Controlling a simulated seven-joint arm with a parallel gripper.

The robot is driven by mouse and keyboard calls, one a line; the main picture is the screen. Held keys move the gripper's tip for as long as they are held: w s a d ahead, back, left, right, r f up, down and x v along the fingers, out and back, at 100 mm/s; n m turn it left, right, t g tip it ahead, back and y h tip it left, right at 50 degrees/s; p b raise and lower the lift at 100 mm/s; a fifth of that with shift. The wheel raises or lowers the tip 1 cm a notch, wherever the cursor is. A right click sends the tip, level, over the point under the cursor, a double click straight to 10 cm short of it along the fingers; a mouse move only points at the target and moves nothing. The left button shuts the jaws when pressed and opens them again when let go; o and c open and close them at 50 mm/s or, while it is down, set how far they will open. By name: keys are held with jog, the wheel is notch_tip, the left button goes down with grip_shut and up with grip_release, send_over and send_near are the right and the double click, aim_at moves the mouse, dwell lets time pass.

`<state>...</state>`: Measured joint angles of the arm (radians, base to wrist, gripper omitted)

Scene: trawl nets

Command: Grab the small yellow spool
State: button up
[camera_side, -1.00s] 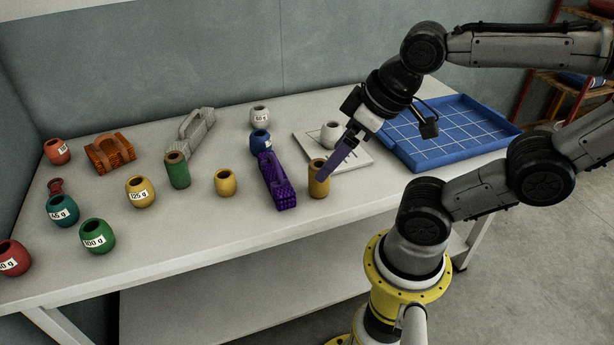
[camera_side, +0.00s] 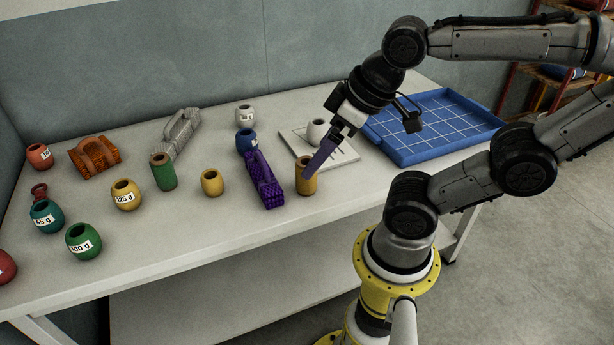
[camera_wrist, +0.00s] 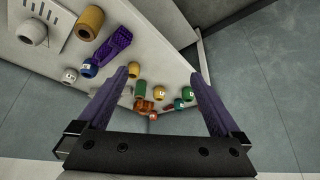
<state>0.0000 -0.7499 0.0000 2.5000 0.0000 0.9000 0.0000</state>
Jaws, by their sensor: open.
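Several yellowish things stand on the table. A small round yellow pot-like piece (camera_side: 212,182) without a visible label stands upright mid-table; it also shows in the wrist view (camera_wrist: 134,71), just beside the left fingertip. An ochre-yellow cylinder (camera_side: 306,182) stands right of the purple block. In the wrist view the cylinder (camera_wrist: 90,20) lies outside the left finger. I cannot tell for sure which is the spool. My gripper (camera_side: 313,165) is open and empty, its purple fingers overlapping the cylinder's top in the side view. In the wrist view the fingers (camera_wrist: 159,73) are wide apart.
A purple ridged block (camera_side: 264,180) lies between the two pieces. A green cylinder (camera_side: 163,172), a yellow 125 g pot (camera_side: 125,196) and other labelled pots stand left. A white pot (camera_side: 316,131) sits on a pale plate (camera_side: 345,155). A blue tray (camera_side: 440,125) lies right.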

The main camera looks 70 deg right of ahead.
jog(key=shift+s, duration=0.1)
dwell(0.3)
jog(key=w+d+f+n+g+h, duration=0.6)
jog(key=d+f+g+h, duration=0.2)
jog(key=d+g+h, duration=0.15)
notch_tip(320, 180, down, 16)
jog(key=w+a+f+n+t+h, duration=0.1)
jog(key=w+a+n+t+h, duration=0.1)
jog(key=n+t+h, duration=0.9)
jog(key=d+n+g+y, duration=0.1)
jog(key=d, duration=0.1)
jog(key=w+d+n+g+y, duration=0.1)
jog(key=d, duration=0.2)
jog(key=d+n+g+y, duration=0.1)
jog(key=d, duration=0.2)
jog(key=shift+w+d+r+g, duration=0.1)
jog(key=shift+w+r+g, duration=0.15)
jog(key=shift+r+g, duration=0.1)
jog(key=shift+w+d+r, duration=0.15)
jog(key=shift+w+d, duration=0.1)
jog(key=shift+d, duration=0.6)
jog(key=shift+w+d+r, duration=0.1)
jog(key=shift+w+d, duration=0.2)
jog(key=shift+d, duration=0.5)
jog(key=shift+w+d+r, duration=0.15)
jog(key=shift+w+d, duration=0.1)
jog(key=shift+d, duration=0.6)
